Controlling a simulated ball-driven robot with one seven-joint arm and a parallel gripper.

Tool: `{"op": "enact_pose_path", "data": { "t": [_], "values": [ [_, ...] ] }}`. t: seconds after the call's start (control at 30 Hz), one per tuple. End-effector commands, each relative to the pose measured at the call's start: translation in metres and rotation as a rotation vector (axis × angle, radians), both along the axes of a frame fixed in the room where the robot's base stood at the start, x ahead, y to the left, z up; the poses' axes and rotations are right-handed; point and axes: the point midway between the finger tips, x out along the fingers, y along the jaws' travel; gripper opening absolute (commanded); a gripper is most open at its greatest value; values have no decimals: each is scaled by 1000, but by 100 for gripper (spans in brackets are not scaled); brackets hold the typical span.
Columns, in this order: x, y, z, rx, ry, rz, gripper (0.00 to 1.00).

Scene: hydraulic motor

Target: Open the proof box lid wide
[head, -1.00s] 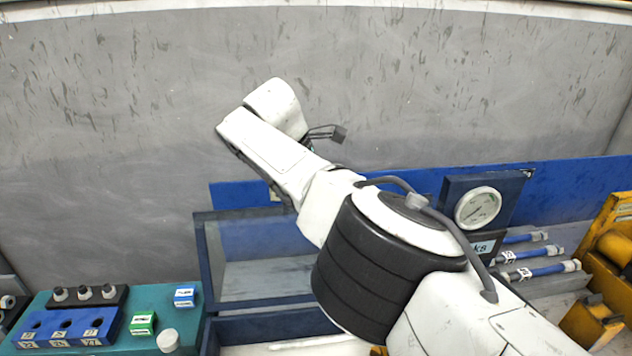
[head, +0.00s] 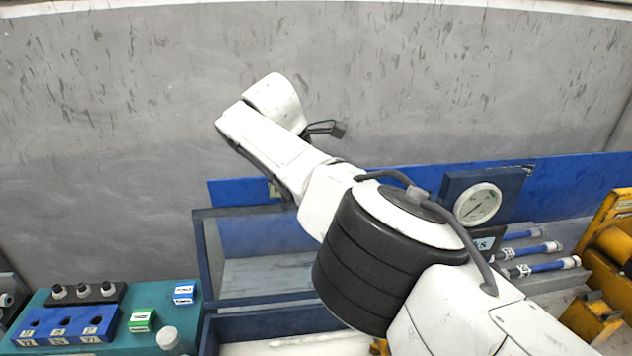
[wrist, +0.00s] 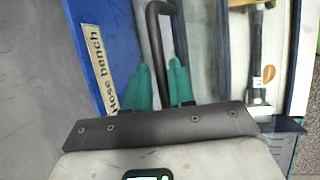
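The proof box (head: 275,324) is a dark blue box at the lower middle of the head view, with a pale interior. Its lid (head: 203,258), a blue frame with a clear pane, stands raised at the back of the box, near the blue rear panel. In the wrist view a dark bar handle (wrist: 156,35) runs down between the teal fingers of my gripper (wrist: 160,82), which sit close on both sides of it. The lid's pane (wrist: 207,45) shows just right of the fingers. My gripper is hidden behind my arm in the head view.
A blue rear panel (head: 232,193), labelled "hose bench" in the wrist view (wrist: 105,40), runs behind the box. A teal bench (head: 110,317) with blocks stands left. A pressure gauge (head: 478,204), blue hoses (head: 530,249) and yellow machinery (head: 604,260) are right.

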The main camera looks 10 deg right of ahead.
Motion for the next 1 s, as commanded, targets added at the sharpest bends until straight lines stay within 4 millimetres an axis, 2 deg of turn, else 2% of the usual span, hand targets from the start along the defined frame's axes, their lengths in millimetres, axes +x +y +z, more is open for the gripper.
{"op": "enact_pose_path", "data": {
  "t": [0.03,0.17,0.27,0.43,0.6,0.77,1.0],
  "values": [
    [-4,1,-8,3,20,-3,38],
    [-6,7,2,4,19,0,38],
    [-8,14,19,7,14,2,38],
    [-13,26,58,3,6,1,38],
    [-17,35,85,1,3,1,38],
    [-20,40,96,0,1,1,38],
    [-20,41,97,0,1,0,38]
  ]
}}
